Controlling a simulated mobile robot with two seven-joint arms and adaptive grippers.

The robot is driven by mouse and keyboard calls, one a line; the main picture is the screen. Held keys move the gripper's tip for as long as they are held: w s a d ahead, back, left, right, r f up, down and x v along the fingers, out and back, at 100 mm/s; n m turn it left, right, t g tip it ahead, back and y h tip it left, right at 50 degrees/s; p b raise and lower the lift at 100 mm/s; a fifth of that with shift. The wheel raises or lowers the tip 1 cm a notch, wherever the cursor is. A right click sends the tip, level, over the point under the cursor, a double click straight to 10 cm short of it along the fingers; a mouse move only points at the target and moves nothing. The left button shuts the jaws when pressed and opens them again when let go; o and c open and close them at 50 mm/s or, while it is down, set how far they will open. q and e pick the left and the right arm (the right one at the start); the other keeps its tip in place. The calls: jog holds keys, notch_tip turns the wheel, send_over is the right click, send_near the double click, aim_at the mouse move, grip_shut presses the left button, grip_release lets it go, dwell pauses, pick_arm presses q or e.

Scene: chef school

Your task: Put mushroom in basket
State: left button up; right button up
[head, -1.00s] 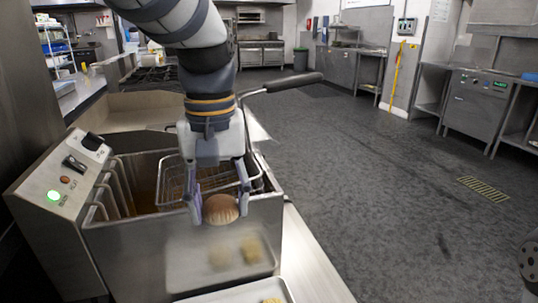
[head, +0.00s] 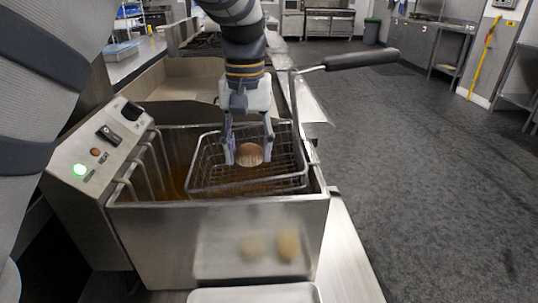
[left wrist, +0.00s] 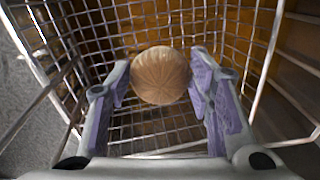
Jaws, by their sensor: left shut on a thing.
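The mushroom (head: 249,154) is round and light brown. In the left wrist view the mushroom (left wrist: 160,75) sits between the two purple-padded fingers, with the wire mesh behind it. My left gripper (head: 249,150) is shut on the mushroom and holds it over the wire basket (head: 205,172). The basket (left wrist: 130,133) fills most of the left wrist view. It sits in the metal fryer, and its long dark handle (head: 362,59) points to the upper right. I cannot tell whether the mushroom touches the mesh. My right gripper is not in view.
The fryer (head: 165,232) has a side panel with a lit green lamp (head: 80,170). Brownish oil shows around the basket. A tray (head: 255,294) stands at the bottom edge; blurred round shapes show on the fryer's shiny front. Open floor (head: 440,190) lies to the right.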

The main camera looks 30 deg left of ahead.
aim_at(248, 165)
pick_arm(q)
jog(key=f, duration=0.3)
jog(key=shift+w+a+f, duration=0.15)
jog(key=shift+a+f, duration=0.15)
jog(key=shift+a, duration=0.05)
jog(key=shift+f, duration=0.15)
jog(key=shift+f, duration=0.3)
jog(key=shift+f, duration=0.3)
jog(key=o, duration=1.1)
jog(key=shift+c, duration=0.2)
notch_tip(248, 165, up, 13)
jog(key=shift+r, duration=0.1)
